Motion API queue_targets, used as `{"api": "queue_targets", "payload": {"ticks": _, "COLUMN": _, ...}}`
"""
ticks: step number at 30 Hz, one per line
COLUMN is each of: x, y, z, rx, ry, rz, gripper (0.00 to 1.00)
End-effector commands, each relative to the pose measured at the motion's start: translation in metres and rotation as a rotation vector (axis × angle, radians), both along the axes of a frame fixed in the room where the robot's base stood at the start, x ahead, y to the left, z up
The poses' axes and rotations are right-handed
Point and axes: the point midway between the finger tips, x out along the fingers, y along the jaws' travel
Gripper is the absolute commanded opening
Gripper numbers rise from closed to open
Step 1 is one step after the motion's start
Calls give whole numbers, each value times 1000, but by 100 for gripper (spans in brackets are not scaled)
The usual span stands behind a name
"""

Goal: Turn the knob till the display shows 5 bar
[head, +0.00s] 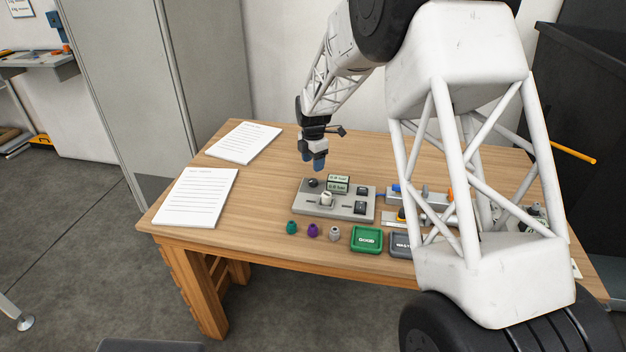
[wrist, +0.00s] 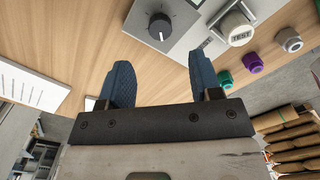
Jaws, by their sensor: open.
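The black knob (head: 313,183) sits at the back left of a grey panel (head: 308,202). In the wrist view the knob (wrist: 160,25) is round with a light pointer mark and lies beyond my fingertips, roughly in line with the gap between them. The display (head: 339,184) beside it has two green readouts in bar; their digits are too small to read surely. My gripper (head: 313,166) is above the table, just behind and above the knob. Its blue fingers (wrist: 162,75) are apart, with nothing between them and not touching the knob.
A white TEST button (head: 326,198) and dark switches (head: 361,200) share the panel. Green, purple and grey small parts (head: 312,230) stand in front, beside a green tray (head: 366,251). Paper sheets (head: 196,198) lie left. My arm hides part of the table's right side.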

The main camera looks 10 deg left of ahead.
Motion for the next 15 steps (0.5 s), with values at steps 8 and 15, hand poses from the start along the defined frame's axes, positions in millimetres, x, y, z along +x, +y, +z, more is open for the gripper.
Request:
{"api": "queue_targets", "payload": {"ticks": 8, "x": 0, "y": 0, "z": -18, "rx": -1, "ry": 3, "rz": -1, "gripper": 58}}
{"api": "queue_targets", "payload": {"ticks": 15, "x": -1, "y": 0, "z": -46, "rx": -1, "ry": 2, "rz": -1, "gripper": 58}}
